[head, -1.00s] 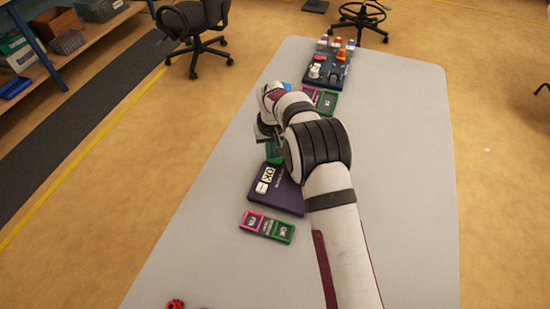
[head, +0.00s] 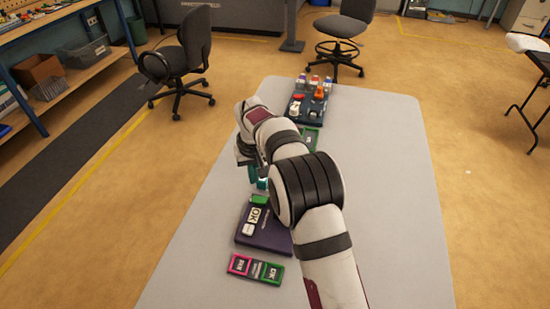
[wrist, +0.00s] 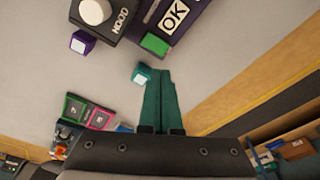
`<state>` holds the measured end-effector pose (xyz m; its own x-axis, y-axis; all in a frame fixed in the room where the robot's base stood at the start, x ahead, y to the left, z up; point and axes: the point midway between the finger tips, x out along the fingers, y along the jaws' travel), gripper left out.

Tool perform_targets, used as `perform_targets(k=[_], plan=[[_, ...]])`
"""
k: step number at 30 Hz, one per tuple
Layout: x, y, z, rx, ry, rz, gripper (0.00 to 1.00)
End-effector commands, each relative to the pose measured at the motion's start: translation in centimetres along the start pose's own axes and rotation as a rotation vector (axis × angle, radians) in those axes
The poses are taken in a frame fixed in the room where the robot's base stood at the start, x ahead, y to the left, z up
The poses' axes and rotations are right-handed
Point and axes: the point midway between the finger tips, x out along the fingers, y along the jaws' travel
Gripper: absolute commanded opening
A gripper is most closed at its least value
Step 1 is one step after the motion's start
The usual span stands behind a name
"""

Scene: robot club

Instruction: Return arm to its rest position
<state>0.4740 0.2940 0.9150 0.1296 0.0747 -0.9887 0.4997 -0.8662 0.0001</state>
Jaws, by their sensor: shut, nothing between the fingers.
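My gripper (wrist: 158,80) shows in the wrist view as two teal fingers pressed together with nothing between them. In the head view, my gripper (head: 262,182) is partly hidden by my bent arm, above the left side of the table. A small teal cube (wrist: 141,73) shows close by the left fingertip in the wrist view; I cannot tell whether they touch. My arm reaches from the bottom of the head view over the grey table (head: 390,200).
A purple box (head: 270,236) with an OK label and a green block (head: 258,200) lies near the gripper. A pink and green tray (head: 255,269) is in front. A dark box (head: 306,110) with bottles stands at the far end. The table's right side is clear.

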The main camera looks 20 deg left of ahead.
Motion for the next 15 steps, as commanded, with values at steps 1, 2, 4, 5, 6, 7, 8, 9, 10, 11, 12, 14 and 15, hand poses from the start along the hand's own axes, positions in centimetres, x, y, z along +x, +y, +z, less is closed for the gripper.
perform_targets(k=[1, 2, 4, 5, 6, 7, 8, 9, 10, 11, 12, 14, 15], plan=[[0.0, 0.0, 0.0, 0.001, 0.0, 0.0, 0.0], [-0.2, 0.2, 0.1, 0.005, -0.001, 0.0, 0.0], [-1.9, 1.3, 0.9, 0.044, -0.005, -0.002, 0.0], [-3.3, 2.3, 1.7, 0.078, -0.009, -0.003, 0.0], [-5.7, 3.8, 3.3, 0.138, -0.016, -0.006, 0.0], [-7.6, 5.1, 5.0, 0.191, -0.025, -0.01, 0.0], [-9.7, 6.3, 7.1, 0.253, -0.034, -0.014, 0.0], [-12.3, 7.7, 10.4, 0.337, -0.047, -0.02, 0.0], [-14.0, 8.6, 13.1, 0.403, -0.058, -0.025, 0.0], [-15.4, 9.2, 15.9, 0.468, -0.067, -0.03, 0.0], [-17.1, 9.6, 19.8, 0.555, -0.081, -0.039, 0.0], [-18.6, 9.4, 25.5, 0.677, -0.1, -0.05, 0.0], [-19.0, 9.0, 29.0, 0.751, -0.11, -0.057, 0.0]])
